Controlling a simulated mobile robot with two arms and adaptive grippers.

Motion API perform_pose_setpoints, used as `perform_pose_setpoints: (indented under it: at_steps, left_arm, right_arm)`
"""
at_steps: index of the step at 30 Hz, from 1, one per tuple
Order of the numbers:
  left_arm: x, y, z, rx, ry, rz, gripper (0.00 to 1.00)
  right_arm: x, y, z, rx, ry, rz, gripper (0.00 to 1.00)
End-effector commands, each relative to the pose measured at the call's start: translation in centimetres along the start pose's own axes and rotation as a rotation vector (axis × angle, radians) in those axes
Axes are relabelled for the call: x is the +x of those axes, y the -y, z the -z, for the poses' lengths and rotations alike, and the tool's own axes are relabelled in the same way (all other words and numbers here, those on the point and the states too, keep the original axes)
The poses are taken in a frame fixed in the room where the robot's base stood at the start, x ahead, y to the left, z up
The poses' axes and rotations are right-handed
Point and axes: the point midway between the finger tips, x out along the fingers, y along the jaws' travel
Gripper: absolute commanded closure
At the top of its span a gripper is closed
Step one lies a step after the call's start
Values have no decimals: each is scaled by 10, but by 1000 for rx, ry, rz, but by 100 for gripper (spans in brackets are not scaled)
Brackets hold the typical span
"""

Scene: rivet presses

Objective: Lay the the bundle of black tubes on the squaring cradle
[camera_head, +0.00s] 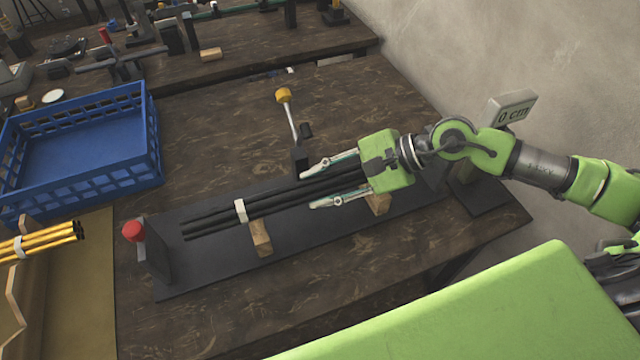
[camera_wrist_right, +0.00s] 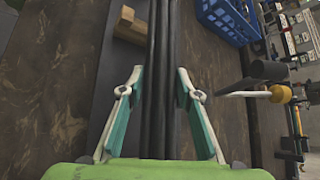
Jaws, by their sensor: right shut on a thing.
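The bundle of black tubes (camera_head: 215,219) has a white band near its left end and lies along the squaring cradle's length, over its wooden blocks (camera_head: 261,238). I cannot tell whether it touches them. The squaring cradle (camera_head: 200,277) is a long black plate with a red-knobbed end plate (camera_head: 133,231) at left. My right gripper (camera_head: 320,184) has its fingers on both sides of the tubes and is shut on them near their right end. In the right wrist view, the tubes (camera_wrist_right: 160,60) run between the fingers (camera_wrist_right: 155,80). My left gripper is out of view.
A yellow-knobbed lever (camera_head: 284,97) stands behind the cradle. A "0 cm" display (camera_head: 514,110) is at the right. A blue crate (camera_head: 80,150) stands at back left. Yellow tubes with a white band (camera_head: 40,240) rest on a wooden holder at far left. Another bench is behind.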

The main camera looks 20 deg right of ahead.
Motion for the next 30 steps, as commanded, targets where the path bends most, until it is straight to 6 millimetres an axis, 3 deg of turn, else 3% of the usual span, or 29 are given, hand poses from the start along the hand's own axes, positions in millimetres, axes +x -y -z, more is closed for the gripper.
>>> perform_pose_setpoints:
  at_steps: [30]
  left_arm:
    - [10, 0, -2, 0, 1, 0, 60]
  right_arm:
    - [-1, 2, -1, -8, 1, 5, 100]
